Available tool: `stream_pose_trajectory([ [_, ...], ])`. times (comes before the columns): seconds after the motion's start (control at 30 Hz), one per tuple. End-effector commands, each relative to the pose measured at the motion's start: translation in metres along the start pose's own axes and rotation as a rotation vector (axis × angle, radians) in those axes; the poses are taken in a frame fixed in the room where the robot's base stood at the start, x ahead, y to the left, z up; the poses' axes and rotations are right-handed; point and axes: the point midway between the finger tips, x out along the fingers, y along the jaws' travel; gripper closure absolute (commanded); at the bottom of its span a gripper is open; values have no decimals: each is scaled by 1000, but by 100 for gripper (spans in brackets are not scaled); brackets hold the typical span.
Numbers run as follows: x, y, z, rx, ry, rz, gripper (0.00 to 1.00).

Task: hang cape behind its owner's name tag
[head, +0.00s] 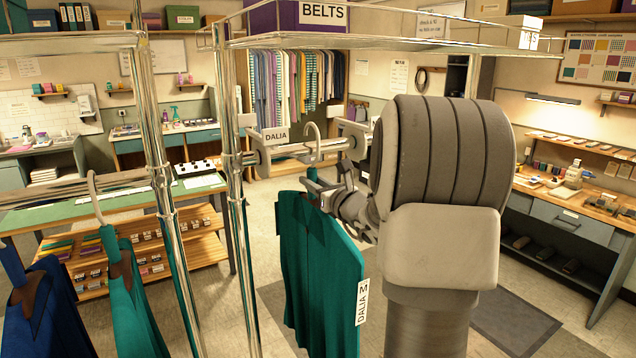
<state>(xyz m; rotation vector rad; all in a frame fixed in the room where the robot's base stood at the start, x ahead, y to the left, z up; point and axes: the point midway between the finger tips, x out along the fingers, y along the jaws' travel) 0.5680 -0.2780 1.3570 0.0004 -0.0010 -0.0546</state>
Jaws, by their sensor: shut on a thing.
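A teal cape (318,270) hangs from a hanger below my gripper (322,187), with a white side label (362,301) reading "DALIA M". My gripper is shut on the hanger, just under its hook (312,138). The hook stands at the metal rail (290,151); I cannot tell whether it rests on it or is in front of it. A name tag (275,135) reading "DALIA" sits on the rail to the left of the hook. A pale divider (350,132) stands right of the hook. Further right, my arm hides the rail.
Chrome posts (228,200) rise close left of the cape. Another teal cape (135,305) and a blue cape (42,310) hang at the left. A shelf with a purple "BELTS" box (312,16) is above the rail. Open floor lies below.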

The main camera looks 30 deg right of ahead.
Motion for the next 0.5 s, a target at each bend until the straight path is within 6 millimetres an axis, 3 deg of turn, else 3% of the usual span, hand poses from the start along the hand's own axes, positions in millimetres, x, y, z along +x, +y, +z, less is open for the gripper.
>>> stream_pose_trajectory([
  [0.5, 4, 0, -29, -2, -3, 0, 100],
])
